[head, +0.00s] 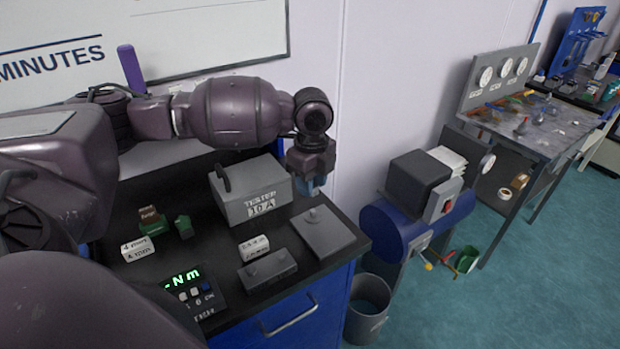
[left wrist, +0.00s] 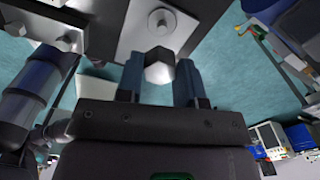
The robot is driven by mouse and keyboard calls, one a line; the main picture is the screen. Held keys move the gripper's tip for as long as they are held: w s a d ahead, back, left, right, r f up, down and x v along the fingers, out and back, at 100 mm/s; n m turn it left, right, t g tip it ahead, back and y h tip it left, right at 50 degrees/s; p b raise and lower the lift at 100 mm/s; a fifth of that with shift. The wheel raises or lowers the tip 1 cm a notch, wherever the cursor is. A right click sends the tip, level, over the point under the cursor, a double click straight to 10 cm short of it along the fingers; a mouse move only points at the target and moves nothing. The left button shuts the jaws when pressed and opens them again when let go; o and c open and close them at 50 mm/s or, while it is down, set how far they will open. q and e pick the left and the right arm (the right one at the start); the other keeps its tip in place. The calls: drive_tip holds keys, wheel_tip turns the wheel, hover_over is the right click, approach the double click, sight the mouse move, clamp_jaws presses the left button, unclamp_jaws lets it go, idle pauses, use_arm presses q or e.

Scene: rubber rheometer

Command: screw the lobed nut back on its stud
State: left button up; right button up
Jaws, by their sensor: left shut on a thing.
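My left gripper (head: 308,187) hangs over the bench's far right part, to the right of the grey tester box. In the left wrist view its two blue fingers (left wrist: 159,82) are shut on a pale grey faceted piece, which I take to be the lobed nut (left wrist: 158,68). In the head view the nut is hidden. A flat grey plate (head: 328,236) lies near the bench's right edge, with a short stud (head: 313,213) on top. The stud also shows in the left wrist view (left wrist: 161,21), apart from the nut. My right gripper is out of view.
The tester box (head: 250,192) stands left of the plate. A grey block (head: 268,271), a label block (head: 254,244) and a digital readout (head: 193,293) are nearer. A blue machine (head: 400,225) and a bin (head: 368,306) stand beyond the right edge.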

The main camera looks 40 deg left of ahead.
sight(313, 210)
use_arm(q)
drive_tip(key=shift+w+d, duration=0.1)
drive_tip(key=shift+w, duration=0.1)
drive_tip(key=shift+f, duration=2.25)
drive_tip(key=shift+f, duration=1.3)
drive_tip(key=o, duration=1)
drive_tip(key=c, duration=1)
drive_tip(key=m, duration=0.4)
drive_tip(key=shift+m, duration=0.3)
drive_tip(key=m, duration=0.4)
drive_tip(key=shift+m, duration=0.3)
